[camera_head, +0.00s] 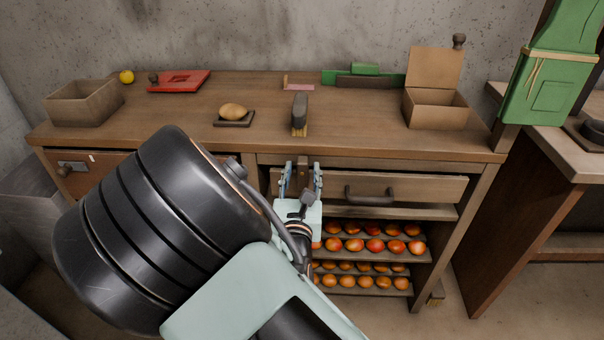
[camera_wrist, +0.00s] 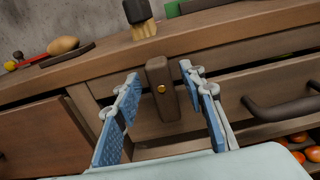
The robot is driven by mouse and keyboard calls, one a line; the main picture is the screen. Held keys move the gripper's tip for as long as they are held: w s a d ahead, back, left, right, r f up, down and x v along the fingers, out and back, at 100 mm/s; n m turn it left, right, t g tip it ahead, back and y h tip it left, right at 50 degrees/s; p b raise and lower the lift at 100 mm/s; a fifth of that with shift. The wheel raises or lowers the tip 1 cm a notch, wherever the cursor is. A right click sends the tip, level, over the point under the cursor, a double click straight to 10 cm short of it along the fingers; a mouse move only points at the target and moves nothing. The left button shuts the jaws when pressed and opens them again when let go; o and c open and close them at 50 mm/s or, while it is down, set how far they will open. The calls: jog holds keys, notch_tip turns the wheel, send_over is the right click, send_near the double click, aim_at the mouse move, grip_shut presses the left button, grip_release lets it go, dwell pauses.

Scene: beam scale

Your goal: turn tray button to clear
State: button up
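The tray button is a dark brown wooden block (camera_wrist: 160,100) with a brass screw at its middle, on the front of the bench below the worktop edge. It stands close to upright in the wrist view, its lower part in front of a wooden front panel (camera_wrist: 230,92). It also shows small in the head view (camera_head: 303,163). My gripper (camera_head: 303,175) is open, with one blue-padded finger on each side of the button in the wrist view (camera_wrist: 160,76). Gaps show between the button and both fingers; I see no contact.
A dark drawer handle (camera_head: 370,195) sticks out to the right. Shelves of orange and red fruit (camera_head: 372,245) lie below. On the worktop above are a brush (camera_head: 299,112), a potato (camera_head: 233,111) on a small plate, and an open box (camera_head: 436,109).

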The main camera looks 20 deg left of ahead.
jog(key=shift+w, duration=0.2)
grip_shut()
